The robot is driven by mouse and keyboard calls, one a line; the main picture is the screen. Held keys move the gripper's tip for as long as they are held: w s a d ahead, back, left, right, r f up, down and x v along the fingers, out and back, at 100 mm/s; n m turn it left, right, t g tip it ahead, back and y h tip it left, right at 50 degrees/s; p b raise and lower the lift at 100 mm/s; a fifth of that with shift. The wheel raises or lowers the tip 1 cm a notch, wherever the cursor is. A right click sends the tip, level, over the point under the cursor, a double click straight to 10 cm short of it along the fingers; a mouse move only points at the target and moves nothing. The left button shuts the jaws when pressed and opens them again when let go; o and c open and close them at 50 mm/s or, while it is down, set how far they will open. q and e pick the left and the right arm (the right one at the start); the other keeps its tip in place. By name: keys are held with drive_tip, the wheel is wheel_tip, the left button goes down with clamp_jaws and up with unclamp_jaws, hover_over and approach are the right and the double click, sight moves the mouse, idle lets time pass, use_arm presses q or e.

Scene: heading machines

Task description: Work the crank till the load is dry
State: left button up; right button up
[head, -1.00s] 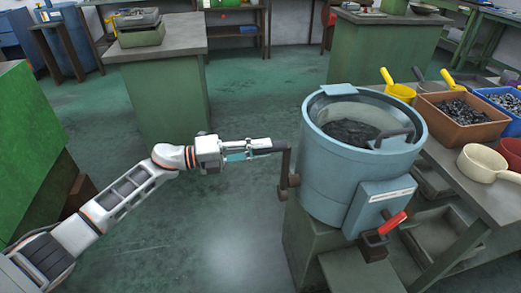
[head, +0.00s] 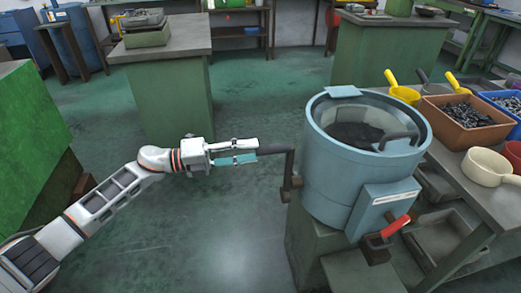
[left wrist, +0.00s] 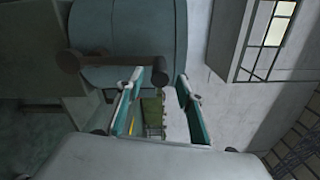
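The light blue drum machine (head: 340,185) stands at right of centre, with a dark load (head: 356,134) inside its open top. The load's wetness cannot be told. A dark crank (head: 290,168) is on the drum's left side, its arm upright and its handle pointing left. My left gripper (head: 258,149) is at the handle, its fingers apart above and below it. In the left wrist view the fingers (left wrist: 160,78) are spread and the crank handle's round end (left wrist: 159,77) shows between the tips, with no finger visibly pressed on it. My right gripper is not in view.
A red-handled lever (head: 395,226) sticks out at the drum's lower front. A bench (head: 455,185) at right holds scoops and an orange bin (head: 465,137) of small parts. A green machine (head: 30,150) stands at left. The floor (head: 215,225) between is clear.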

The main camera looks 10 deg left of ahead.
use_arm(q)
drive_tip(key=v, duration=0.7)
drive_tip(key=shift+a, duration=0.15)
drive_tip(key=shift+r, duration=0.1)
